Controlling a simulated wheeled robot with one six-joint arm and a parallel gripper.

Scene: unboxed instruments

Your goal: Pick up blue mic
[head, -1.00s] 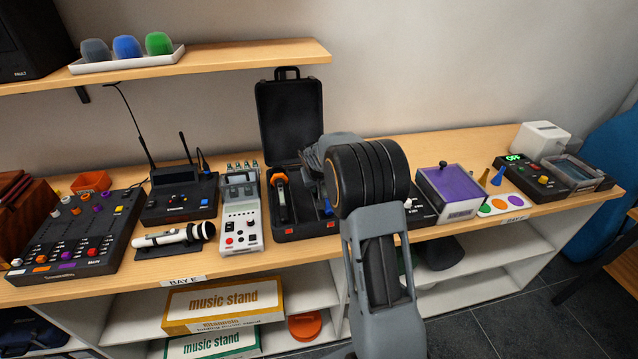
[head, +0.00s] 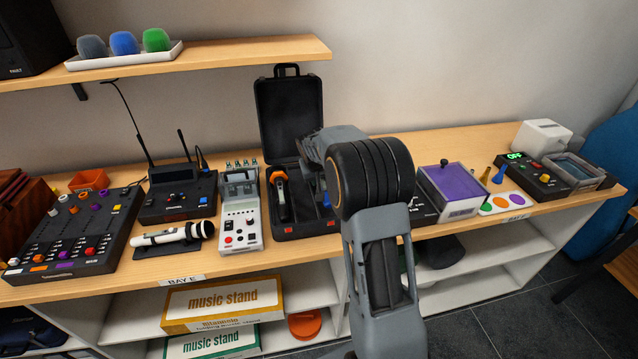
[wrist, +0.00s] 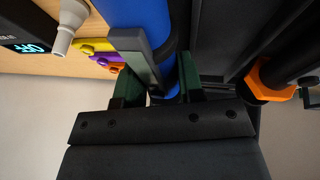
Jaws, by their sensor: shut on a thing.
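The blue mic (wrist: 146,18) fills the upper middle of the wrist view. My gripper (wrist: 160,88) is shut on its blue body, with a dark green finger on each side. In the head view a small blue part of the mic (head: 326,199) shows in the right side of the open black case (head: 290,232). My arm hides most of the mic and the gripper's fingers there. I cannot tell whether the mic still touches the case.
A black mic with an orange ring (head: 281,192) lies in the case's left side; its ring (wrist: 262,80) is close by in the wrist view. The case lid (head: 290,115) stands open behind. A purple-topped box (head: 452,184) stands to the right and a grey-white device (head: 241,222) to the left.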

